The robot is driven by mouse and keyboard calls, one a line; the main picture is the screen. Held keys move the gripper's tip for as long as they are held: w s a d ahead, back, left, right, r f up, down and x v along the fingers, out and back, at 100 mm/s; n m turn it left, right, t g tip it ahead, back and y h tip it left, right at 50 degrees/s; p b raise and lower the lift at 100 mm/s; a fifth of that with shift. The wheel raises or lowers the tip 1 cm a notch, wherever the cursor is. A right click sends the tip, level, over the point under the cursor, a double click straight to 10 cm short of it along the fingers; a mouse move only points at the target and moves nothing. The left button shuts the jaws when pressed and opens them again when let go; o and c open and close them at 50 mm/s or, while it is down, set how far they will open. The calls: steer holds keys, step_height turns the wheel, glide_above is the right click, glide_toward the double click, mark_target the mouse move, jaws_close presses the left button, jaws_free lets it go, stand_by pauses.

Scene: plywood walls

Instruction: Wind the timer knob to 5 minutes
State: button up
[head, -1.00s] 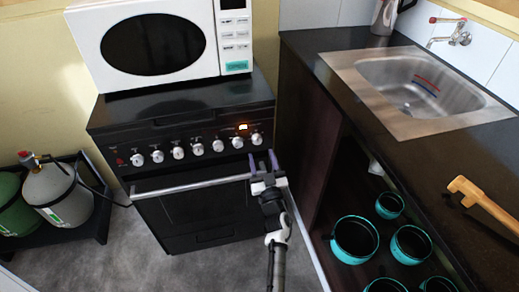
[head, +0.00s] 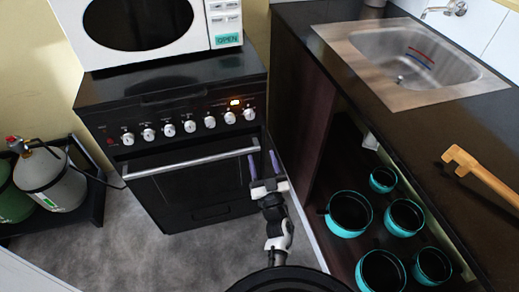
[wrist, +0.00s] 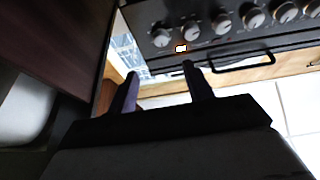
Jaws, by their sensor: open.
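The black stove (head: 185,105) has a row of several white knobs along its front panel, with a lit orange display (head: 235,102) above the right end. The rightmost knob (head: 249,114) and its neighbour (head: 229,117) sit just below that display. I cannot tell which knob is the timer, nor read the markings. My gripper (head: 262,159) is open and empty, its two purple fingers in front of the oven's right side, below the rightmost knob and apart from it. In the wrist view, my gripper (wrist: 160,73) points towards the panel, with the end knob (wrist: 160,38) and the display (wrist: 180,48) beyond the fingertips.
The oven handle (head: 190,159) runs across below the knobs, close to my fingers. A white microwave (head: 210,45) stands on the stove. The counter with a sink (head: 380,87) and an open shelf of teal pots (head: 349,213) are to the right. Gas cylinders (head: 45,175) stand left.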

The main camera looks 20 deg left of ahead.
mark_target(250, 118)
steer(key=w+a+r+m, duration=0.1)
steer(key=w+a, duration=0.1)
steer(key=w, duration=0.1)
steer(key=w+a+r+m+h, duration=0.1)
steer(key=w+a+r, duration=0.1)
steer(key=w+a, duration=0.1)
steer(key=w+a+r+m+t+h, duration=0.1)
steer(key=w+a+r, duration=0.1)
steer(key=w, duration=0.2)
steer(key=shift+w+a+p, duration=0.2)
steer(key=shift+p, duration=0.1)
steer(key=c, duration=1)
steer(key=shift+o, duration=0.2)
steer(key=shift+p, duration=0.35)
